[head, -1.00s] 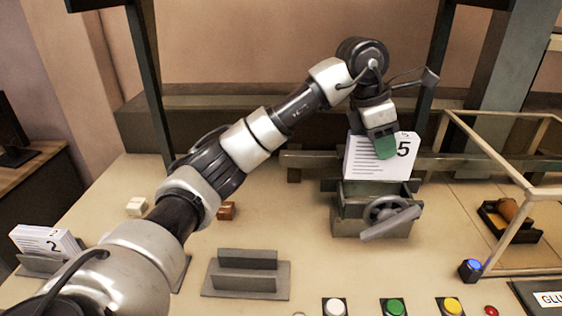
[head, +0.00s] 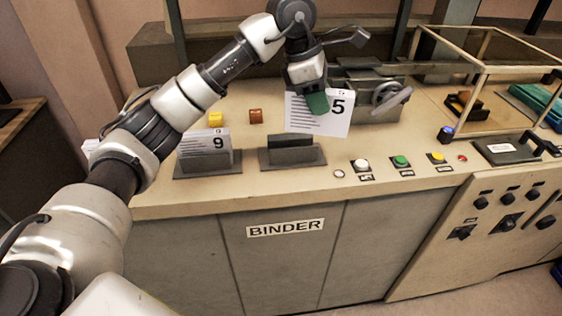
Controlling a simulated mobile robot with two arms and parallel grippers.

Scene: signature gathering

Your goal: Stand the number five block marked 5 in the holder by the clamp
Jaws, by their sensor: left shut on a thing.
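The white number five block (head: 334,122), with a black 5 and printed lines on its face, is held upright in my left gripper (head: 317,103). The gripper is shut on its upper part and hides some of its face. The block is in front of and left of the clamp (head: 376,104) with its handwheel. A grey slotted holder (head: 311,157) stands empty on the bench, just below and left of the block. The block appears clear of it, though the exact gap is hard to tell. My right gripper is not in view.
A second holder (head: 184,169) at left carries a block marked 9 (head: 205,143). Buttons, including white (head: 361,163) and green (head: 401,160), line the front edge. A framed enclosure (head: 480,70) stands at right.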

